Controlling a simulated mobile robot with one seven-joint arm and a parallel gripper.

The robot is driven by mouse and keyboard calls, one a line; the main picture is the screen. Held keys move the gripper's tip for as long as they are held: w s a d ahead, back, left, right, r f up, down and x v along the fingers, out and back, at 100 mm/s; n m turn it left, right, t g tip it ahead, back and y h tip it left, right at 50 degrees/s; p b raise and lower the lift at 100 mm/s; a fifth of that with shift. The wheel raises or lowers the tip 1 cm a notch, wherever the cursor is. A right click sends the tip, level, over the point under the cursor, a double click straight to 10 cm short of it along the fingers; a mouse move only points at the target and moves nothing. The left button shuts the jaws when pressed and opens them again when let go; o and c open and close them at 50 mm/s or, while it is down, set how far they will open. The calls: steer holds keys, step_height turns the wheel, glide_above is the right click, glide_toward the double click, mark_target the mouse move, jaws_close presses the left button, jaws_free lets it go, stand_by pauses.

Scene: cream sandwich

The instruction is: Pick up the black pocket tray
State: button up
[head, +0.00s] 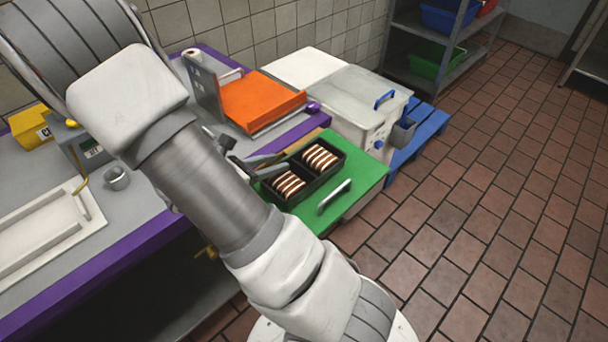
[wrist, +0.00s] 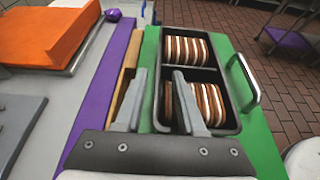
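The black pocket tray (head: 319,184) lies on a green board (head: 366,176). It has two pockets, each with a row of brown-and-cream sandwich cookies. In the wrist view the tray (wrist: 234,118) shows its divider and both rows; the nearer row is partly hidden behind a finger. My gripper (wrist: 158,74) is open, with its two grey fingers apart. The tray's left wall shows between the fingers; the right finger overlaps the near pocket in the picture. I cannot tell whether either finger touches the tray. In the head view my gripper (head: 275,163) is at the tray's left side.
A metal handle (head: 334,197) stands on the green board to the right of the tray. A purple table edge (wrist: 112,90) and a wooden strip run along the left. An orange slab (head: 262,101) and a pale lidded bin (head: 352,102) stand behind. Tiled floor is open at right.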

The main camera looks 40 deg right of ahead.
steer(key=shift+x, duration=1.15)
jaws_close()
